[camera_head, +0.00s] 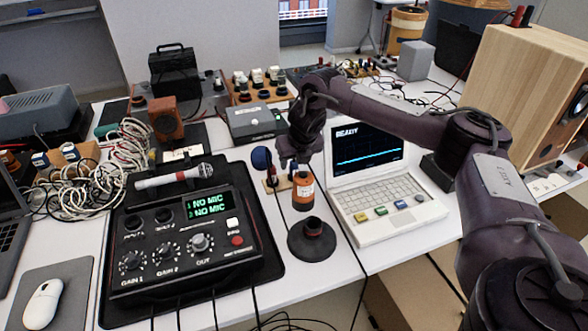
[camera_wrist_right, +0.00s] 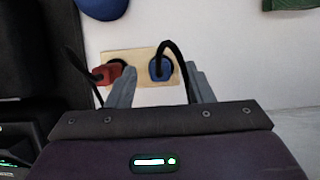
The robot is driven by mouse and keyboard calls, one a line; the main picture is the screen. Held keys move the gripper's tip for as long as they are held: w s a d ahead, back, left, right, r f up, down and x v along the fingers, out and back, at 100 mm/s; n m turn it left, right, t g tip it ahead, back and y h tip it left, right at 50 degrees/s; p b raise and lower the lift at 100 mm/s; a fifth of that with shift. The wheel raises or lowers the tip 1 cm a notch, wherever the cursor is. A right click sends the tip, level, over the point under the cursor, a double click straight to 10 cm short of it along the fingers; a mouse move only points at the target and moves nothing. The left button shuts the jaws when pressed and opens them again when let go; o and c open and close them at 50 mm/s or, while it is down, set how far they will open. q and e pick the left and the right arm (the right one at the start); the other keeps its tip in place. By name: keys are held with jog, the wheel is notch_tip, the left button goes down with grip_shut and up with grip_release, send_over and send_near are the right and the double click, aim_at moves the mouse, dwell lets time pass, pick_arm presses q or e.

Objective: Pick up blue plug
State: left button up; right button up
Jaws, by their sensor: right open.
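The blue plug (camera_wrist_right: 158,69) stands in a small wooden block (camera_wrist_right: 142,55) in the right wrist view, with a black cable arching from it. A red plug (camera_wrist_right: 112,75) sits beside it on the left. My right gripper (camera_wrist_right: 162,84) is open, its grey fingers showing on either side of the blue plug; contact cannot be told. In the head view my right gripper (camera_head: 292,161) hangs over the wooden block (camera_head: 274,184), largely hiding the blue plug. The red plug (camera_head: 271,173) shows there too. My left gripper is not in view.
A blue ball (camera_head: 261,158) and an orange bottle (camera_head: 303,191) stand close to the block. A black round base (camera_head: 312,240) is in front. A white laptop (camera_head: 392,205) stands to the right, a black mixer (camera_head: 190,245) with a microphone (camera_head: 172,177) to the left.

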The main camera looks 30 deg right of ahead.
jog(key=x, duration=0.2)
jog(key=shift+w+f, duration=0.15)
jog(key=shift+f, duration=0.1)
grip_shut()
jog(key=shift+r, duration=0.15)
